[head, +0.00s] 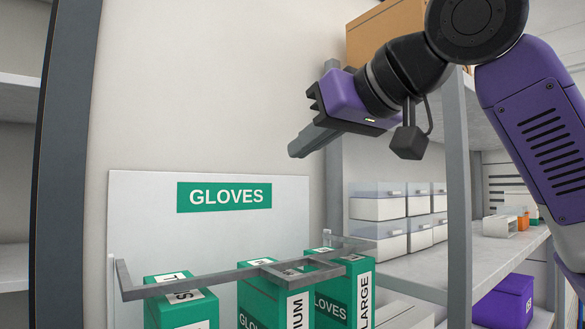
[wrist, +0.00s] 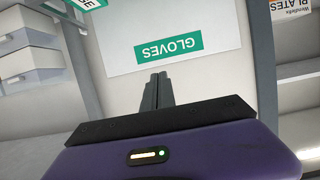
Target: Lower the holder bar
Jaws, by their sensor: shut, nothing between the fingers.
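The holder bar (head: 212,285) is a grey metal frame at the bottom of the head view. It lies across the tops of green glove boxes and is tilted, with its right end higher. The boxes are a small one (head: 180,305) at left, a medium one (head: 275,308) in the middle and a large one (head: 340,300) at right. My gripper (head: 298,150) is shut and empty, above the bar and apart from it, pointing down-left. In the wrist view my gripper (wrist: 157,82) points at the sign board; the bar is not clearly seen there.
A white board with a green GLOVES sign (head: 224,196) stands behind the boxes. A grey shelf post (head: 457,200) and shelves with clear-lidded white boxes (head: 377,207) are at right. A purple box (head: 503,302) is on the lower shelf. The space left of my gripper is free.

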